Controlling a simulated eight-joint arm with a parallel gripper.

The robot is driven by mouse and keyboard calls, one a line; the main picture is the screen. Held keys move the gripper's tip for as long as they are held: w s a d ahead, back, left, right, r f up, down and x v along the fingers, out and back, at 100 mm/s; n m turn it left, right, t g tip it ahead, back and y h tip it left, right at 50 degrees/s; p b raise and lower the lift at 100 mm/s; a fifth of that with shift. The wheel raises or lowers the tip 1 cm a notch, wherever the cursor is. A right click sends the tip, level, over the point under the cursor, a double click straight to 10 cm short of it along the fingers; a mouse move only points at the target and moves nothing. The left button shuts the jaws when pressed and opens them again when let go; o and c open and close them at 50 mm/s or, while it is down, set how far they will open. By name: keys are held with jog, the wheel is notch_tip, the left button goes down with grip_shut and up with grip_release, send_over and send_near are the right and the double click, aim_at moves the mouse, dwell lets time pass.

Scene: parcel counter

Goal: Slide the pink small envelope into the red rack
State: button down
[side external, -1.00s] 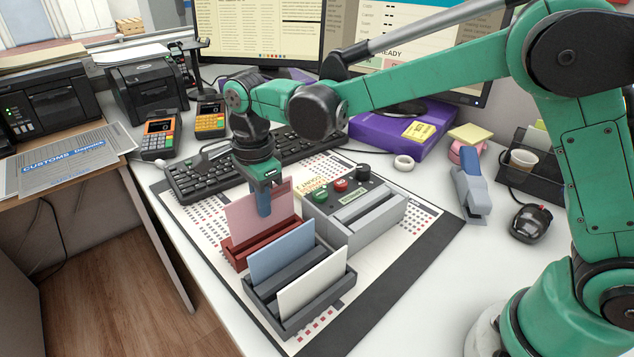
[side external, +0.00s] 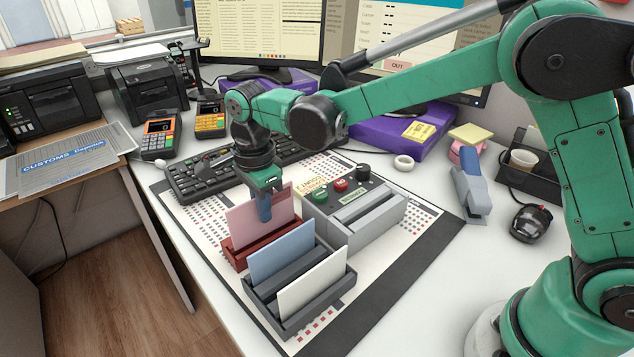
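The pink small envelope (side external: 243,221) stands upright at the red rack (side external: 246,252), its lower edge hidden behind the rack's front wall. I cannot tell whether it touches the rack's bottom. My gripper (side external: 264,208) points down over the envelope's upper edge and is shut on it. One blue finger shows on the near face; the other finger is hidden behind the envelope.
Right in front of the red rack, a dark grey rack (side external: 292,316) holds a blue envelope (side external: 280,252) and a white envelope (side external: 312,285). A grey device with knobs (side external: 365,215) stands close on the right. A keyboard (side external: 195,184) lies behind.

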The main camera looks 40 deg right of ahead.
jog(key=shift+f, duration=1.3)
jog(key=c, duration=0.9)
grip_release()
jog(key=shift+r, duration=2.85)
